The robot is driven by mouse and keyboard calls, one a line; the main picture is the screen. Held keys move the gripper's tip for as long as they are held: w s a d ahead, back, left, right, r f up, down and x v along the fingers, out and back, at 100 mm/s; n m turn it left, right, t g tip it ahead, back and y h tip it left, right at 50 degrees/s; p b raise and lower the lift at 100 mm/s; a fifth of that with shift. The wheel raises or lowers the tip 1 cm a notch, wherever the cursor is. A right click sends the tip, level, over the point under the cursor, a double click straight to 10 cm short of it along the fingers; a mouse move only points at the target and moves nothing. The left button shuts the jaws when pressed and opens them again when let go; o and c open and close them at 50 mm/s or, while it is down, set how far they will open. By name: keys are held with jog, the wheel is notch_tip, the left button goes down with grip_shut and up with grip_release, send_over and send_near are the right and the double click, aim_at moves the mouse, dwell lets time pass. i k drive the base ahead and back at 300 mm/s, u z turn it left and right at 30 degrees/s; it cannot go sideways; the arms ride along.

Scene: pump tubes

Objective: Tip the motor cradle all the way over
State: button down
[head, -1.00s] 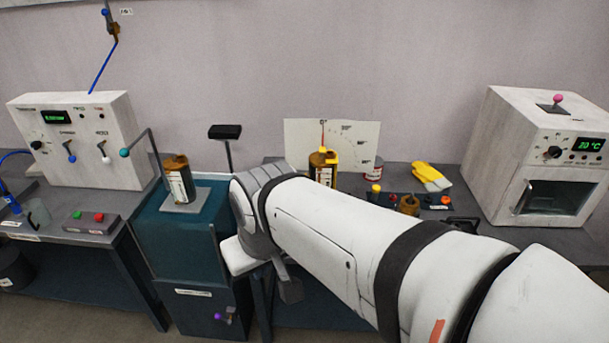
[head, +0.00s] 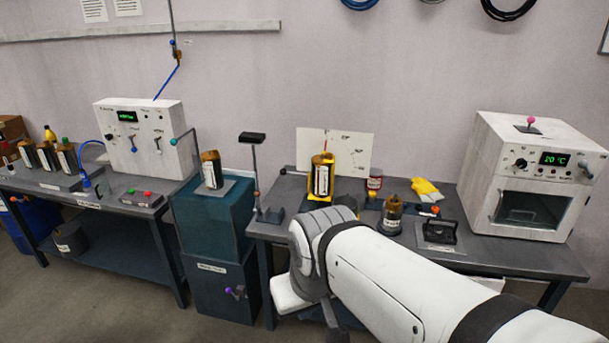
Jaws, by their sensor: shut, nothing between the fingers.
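The motor cradle (head: 332,191) is a yellow holder at the back of the right-hand bench, with an amber canister with a white label (head: 321,181) standing upright in it. A pale board with marks and a red pointer (head: 347,149) stands behind it; the pointer is near vertical. My arm reaches in from the lower right, and its wrist is in front of and below the cradle, at the bench's front edge. My gripper (head: 336,318) shows only in part below the wrist, shut and empty, apart from the cradle.
A white oven (head: 535,175) stands at the right end. A black-topped post (head: 253,170) stands left of the cradle.

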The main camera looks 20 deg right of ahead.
aim_at(283, 171)
jog(key=z, duration=0.7)
jog(key=i, duration=1)
jog(key=z, duration=2.25)
jog(key=k, duration=1.2)
jog(key=u, duration=0.7)
